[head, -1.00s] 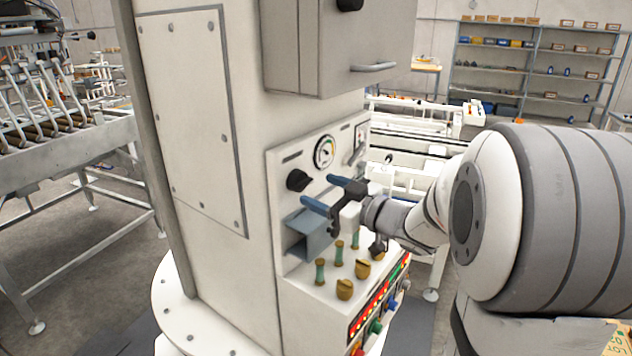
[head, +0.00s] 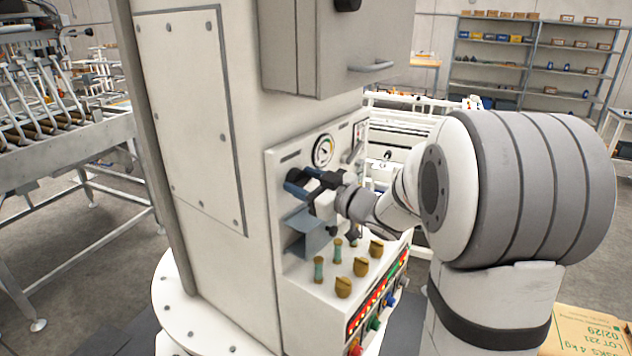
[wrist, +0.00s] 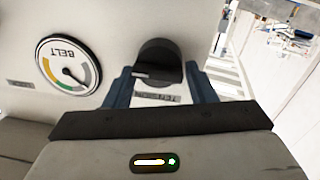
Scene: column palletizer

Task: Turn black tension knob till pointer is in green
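The black tension knob (wrist: 158,64) stands on the pale panel above a label in the wrist view. The blue fingers of my gripper (head: 301,180) reach one to each side of it, with a visible gap on both sides. My gripper is open around the knob, not clamped on it. In the head view the fingers mostly hide the knob. The round BELT gauge (wrist: 68,65) is left of the knob in the wrist view, with yellow and green arcs. Its dark pointer slants to the lower right; the colour under its tip is hard to tell. The gauge also shows in the head view (head: 323,151).
Below the knob, a grey-blue hood (head: 308,240) juts from the panel. Several brass and green knobs (head: 343,287) stand on the ledge below, above a row of lit buttons. A cabinet (head: 335,50) with a handle overhangs the panel.

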